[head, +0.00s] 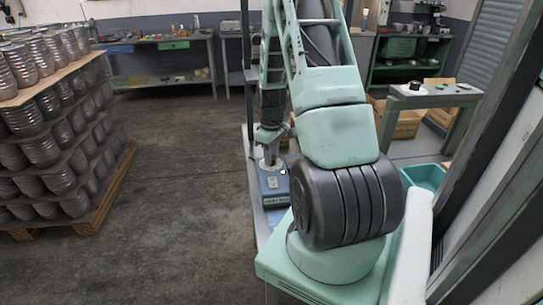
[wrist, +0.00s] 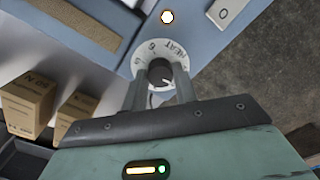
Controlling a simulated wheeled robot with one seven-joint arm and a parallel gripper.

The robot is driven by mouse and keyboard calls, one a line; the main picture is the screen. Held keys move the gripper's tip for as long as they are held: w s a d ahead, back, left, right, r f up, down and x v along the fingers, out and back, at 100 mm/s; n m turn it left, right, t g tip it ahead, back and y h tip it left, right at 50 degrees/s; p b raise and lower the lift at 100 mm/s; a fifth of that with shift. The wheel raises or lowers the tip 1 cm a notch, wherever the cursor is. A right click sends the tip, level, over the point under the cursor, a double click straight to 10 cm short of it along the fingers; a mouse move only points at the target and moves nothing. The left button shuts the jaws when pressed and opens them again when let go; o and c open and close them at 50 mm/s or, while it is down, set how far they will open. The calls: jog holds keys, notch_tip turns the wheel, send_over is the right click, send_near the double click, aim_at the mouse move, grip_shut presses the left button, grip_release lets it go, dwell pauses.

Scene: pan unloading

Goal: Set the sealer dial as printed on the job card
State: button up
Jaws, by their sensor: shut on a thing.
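The heat sealer is a blue box (head: 273,187), partly hidden behind my arm in the head view; its blue top (wrist: 205,65) fills much of the wrist view. Its dial is a dark round knob (wrist: 160,70) with a small white mark, on a white scale ring (wrist: 160,43) printed HEAT and numbers. My gripper (wrist: 160,80) is shut on the knob, one finger on each side. It also shows in the head view (head: 269,146), above the sealer. The fingers hide part of the ring, and I cannot read the setting. I cannot identify the job card.
A lit lamp (wrist: 167,17) and a pale switch plate (wrist: 229,9) lie beside the dial. Cardboard boxes (wrist: 27,104) stand close by. A stacked pallet of cans (head: 60,120) stands at left, with open floor (head: 180,200) between it and the sealer.

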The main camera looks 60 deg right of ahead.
jog(key=m, duration=0.4)
jog(key=shift+m+b, duration=0.3)
jog(key=m, duration=0.4)
jog(key=shift+w+m, duration=0.1)
jog(key=shift+m, duration=0.2)
jog(key=m, duration=0.3)
jog(key=shift+r+m, duration=0.1)
jog(key=shift+m, duration=0.2)
jog(key=m, duration=0.4)
jog(key=shift+m, duration=0.3)
jog(key=m+p, duration=0.1)
jog(key=m, duration=0.3)
jog(key=shift+m, duration=0.3)
jog(key=m+p, duration=0.1)
jog(key=m, duration=0.2)
jog(key=shift+m+p, duration=0.3)
jog(key=m+p, duration=0.2)
jog(key=m, duration=0.2)
jog(key=shift+r, duration=0.1)
jog(key=shift+d+m+p, duration=0.1)
jog(key=shift+m+p, duration=0.6)
jog(key=shift+m, duration=1.4)
